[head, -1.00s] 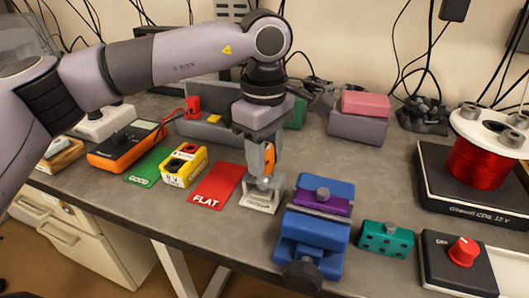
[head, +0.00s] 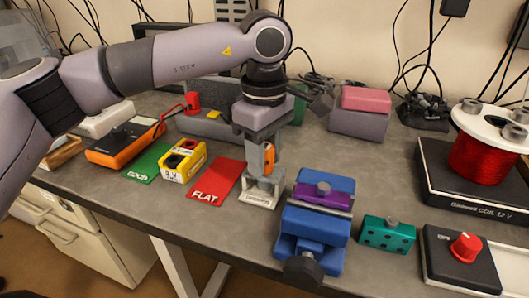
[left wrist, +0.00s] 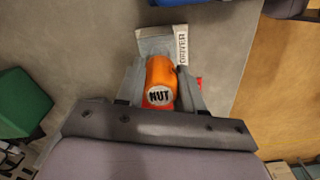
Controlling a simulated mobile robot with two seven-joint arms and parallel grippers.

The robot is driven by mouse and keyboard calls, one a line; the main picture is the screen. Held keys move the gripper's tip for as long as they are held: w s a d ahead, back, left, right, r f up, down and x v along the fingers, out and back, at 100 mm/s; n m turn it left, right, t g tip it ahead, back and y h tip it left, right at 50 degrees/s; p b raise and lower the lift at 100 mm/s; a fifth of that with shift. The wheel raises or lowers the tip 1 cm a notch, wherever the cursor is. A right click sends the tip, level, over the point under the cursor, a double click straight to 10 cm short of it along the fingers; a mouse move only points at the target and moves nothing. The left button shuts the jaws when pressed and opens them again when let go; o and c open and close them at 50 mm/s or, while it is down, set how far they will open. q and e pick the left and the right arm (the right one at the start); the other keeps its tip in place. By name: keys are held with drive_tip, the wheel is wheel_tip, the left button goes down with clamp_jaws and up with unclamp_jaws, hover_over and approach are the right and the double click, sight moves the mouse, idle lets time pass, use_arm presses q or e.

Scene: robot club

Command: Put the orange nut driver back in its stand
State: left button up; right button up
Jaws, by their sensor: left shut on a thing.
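The orange nut driver (head: 268,158) is upright between the fingers of my left gripper (head: 264,172), which is shut on its handle. In the left wrist view, the handle end of the nut driver (left wrist: 160,92), marked NUT, sits between the fingers (left wrist: 160,100). The driver stand (head: 259,201) is a pale block on the bench, directly below the gripper; it also shows in the left wrist view (left wrist: 184,42). The fingers hide the lower shaft, so I cannot tell whether the tip is in the stand. My right gripper is not in view.
A red FLAT mat (head: 216,180) lies just left of the stand. A blue vise (head: 310,232) stands close on the right, with a teal block (head: 387,235) beyond it. A yellow battery box (head: 184,160) and an orange meter (head: 124,142) are farther left.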

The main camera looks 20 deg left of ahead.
use_arm(q)
drive_tip(key=shift+s+f, duration=0.1)
drive_tip(key=shift+f, duration=0.25)
idle(0.5)
drive_tip(key=o, duration=0.9)
drive_tip(key=shift+r, duration=0.1)
drive_tip(key=shift+r+p, duration=1.9)
drive_tip(key=shift+r, duration=0.95)
drive_tip(key=o, duration=0.5)
drive_tip(key=shift+o, duration=0.2)
